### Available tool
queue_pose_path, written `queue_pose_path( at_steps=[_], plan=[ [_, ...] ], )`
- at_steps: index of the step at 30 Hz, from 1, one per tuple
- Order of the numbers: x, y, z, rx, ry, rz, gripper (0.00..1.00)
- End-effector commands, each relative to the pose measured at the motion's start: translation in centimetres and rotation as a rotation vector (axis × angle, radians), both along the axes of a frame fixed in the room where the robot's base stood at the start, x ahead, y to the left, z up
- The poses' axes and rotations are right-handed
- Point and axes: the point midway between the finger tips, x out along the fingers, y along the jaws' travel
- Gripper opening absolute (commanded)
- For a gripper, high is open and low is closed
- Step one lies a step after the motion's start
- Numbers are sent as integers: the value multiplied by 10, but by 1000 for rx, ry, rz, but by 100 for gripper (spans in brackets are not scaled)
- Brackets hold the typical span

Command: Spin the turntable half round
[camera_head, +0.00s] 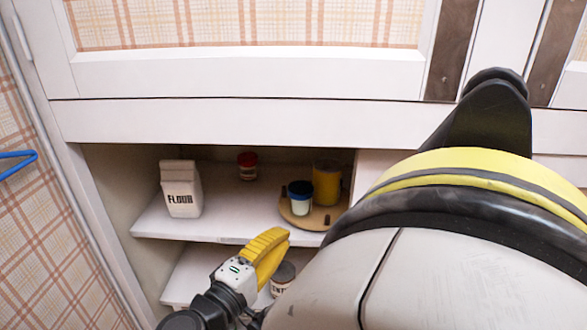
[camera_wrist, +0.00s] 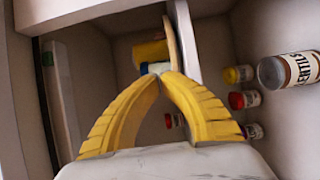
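The turntable (camera_head: 290,213) is a round wooden disc on the upper cupboard shelf; its edge also shows in the wrist view (camera_wrist: 172,42). It bears a small jar with a dark blue lid (camera_head: 300,199) and a yellow canister (camera_head: 327,185). My gripper (camera_head: 284,234) is below and in front of the turntable, near the shelf's front edge. In the wrist view its yellow fingertips (camera_wrist: 160,77) meet, with nothing seen between them. They overlap the jar in that picture; contact cannot be told. My arm hides part of the cupboard's right side.
A flour carton (camera_head: 182,190) stands at the left of the upper shelf (camera_head: 228,220), and a red-lidded jar (camera_head: 247,167) behind. A lentils can (camera_wrist: 290,71) and several small jars (camera_wrist: 243,99) stand on the lower shelf. A blue handle (camera_head: 18,162) is at far left.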

Motion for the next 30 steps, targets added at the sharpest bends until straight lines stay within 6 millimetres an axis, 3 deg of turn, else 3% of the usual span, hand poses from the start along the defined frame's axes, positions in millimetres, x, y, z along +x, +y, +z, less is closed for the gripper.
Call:
queue_pose_path(
  at_steps=[8, 16, 30],
  plan=[
    [52, -32, -1, 0, 1, -5, 0],
    [60, -64, -1, 0, 1, -2, 0],
    [61, -69, 0, 0, 1, 0, 0]
  ],
)
